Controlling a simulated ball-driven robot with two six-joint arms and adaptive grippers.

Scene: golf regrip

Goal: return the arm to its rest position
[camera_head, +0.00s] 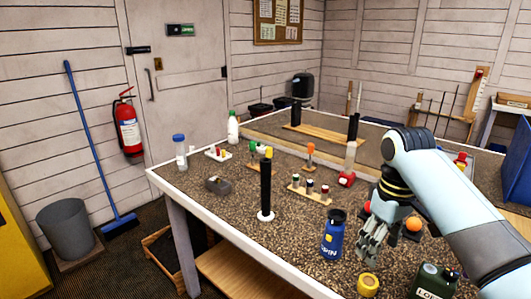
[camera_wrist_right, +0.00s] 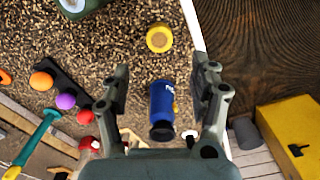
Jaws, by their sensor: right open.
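My right gripper (camera_head: 372,240) hangs over the near right part of the workbench (camera_head: 225,205), its arm coming in from the right. In the right wrist view the gripper (camera_wrist_right: 160,85) has its two fingers wide apart with nothing held between them. A blue bottle with a dark cap (camera_head: 333,236) stands on the bench just left of the gripper; it also shows between and beyond the fingers in the wrist view (camera_wrist_right: 162,105). My left gripper does not show in either view.
A yellow tape roll (camera_head: 368,284) and a dark green can (camera_head: 434,282) are near the front edge. An orange ball (camera_head: 413,224) lies behind the gripper. A black grip on a white base (camera_head: 266,190) stands mid-bench. A rack of small bottles (camera_head: 309,193) is behind.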

